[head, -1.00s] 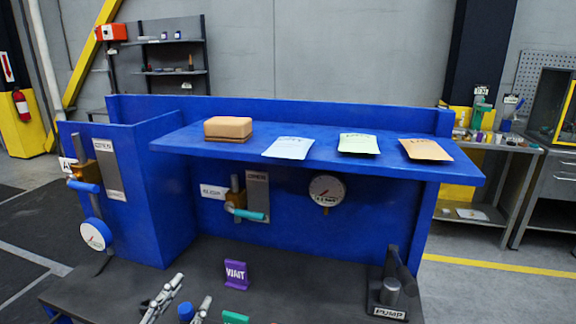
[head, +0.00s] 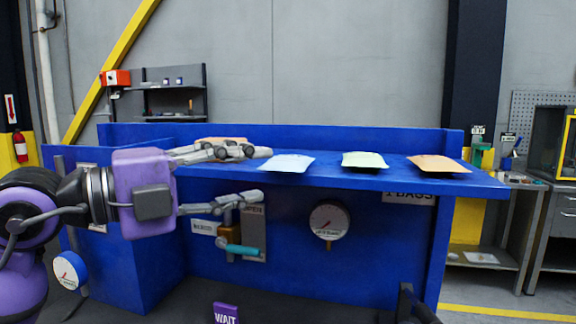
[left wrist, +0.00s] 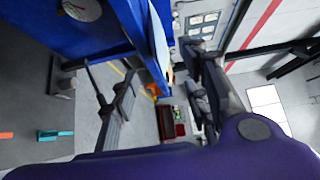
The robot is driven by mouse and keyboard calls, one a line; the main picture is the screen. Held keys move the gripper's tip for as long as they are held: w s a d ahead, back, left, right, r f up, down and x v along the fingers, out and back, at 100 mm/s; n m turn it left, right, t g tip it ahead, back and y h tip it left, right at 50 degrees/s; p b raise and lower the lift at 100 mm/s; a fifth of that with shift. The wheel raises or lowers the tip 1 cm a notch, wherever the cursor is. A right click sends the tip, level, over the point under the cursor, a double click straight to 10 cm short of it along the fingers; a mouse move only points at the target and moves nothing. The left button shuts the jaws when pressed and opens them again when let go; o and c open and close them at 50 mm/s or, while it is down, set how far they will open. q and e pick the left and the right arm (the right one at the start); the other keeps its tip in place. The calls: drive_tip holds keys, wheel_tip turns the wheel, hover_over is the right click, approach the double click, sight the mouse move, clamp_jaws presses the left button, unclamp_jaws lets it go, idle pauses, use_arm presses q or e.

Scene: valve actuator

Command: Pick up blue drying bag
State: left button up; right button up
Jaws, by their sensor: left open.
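The light blue drying bag (head: 287,163) lies on the front edge of the blue shelf (head: 400,181), left of a pale green bag (head: 365,160) and an orange bag (head: 438,164). My left gripper (head: 262,174) is open and empty, just left of the blue bag. Its upper finger shows above the shelf level and its lower finger below it. The upper fingertip appears close to the bag's left edge; I cannot tell whether they touch. In the left wrist view a pale blue strip (left wrist: 158,42), likely the bag edge-on, shows between the spread fingers.
Below the shelf are a valve with a teal handle (head: 243,250) and a round gauge (head: 328,220). A purple WAIT sign (head: 226,314) stands on the bench below.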

sight(270, 170)
use_arm(q)
drive_tip(key=x, duration=0.5)
drive_tip(key=shift+w+d+r+p, duration=0.1)
drive_tip(key=shift+d+p, duration=0.2)
drive_tip(key=shift+d, duration=0.05)
clamp_jaws()
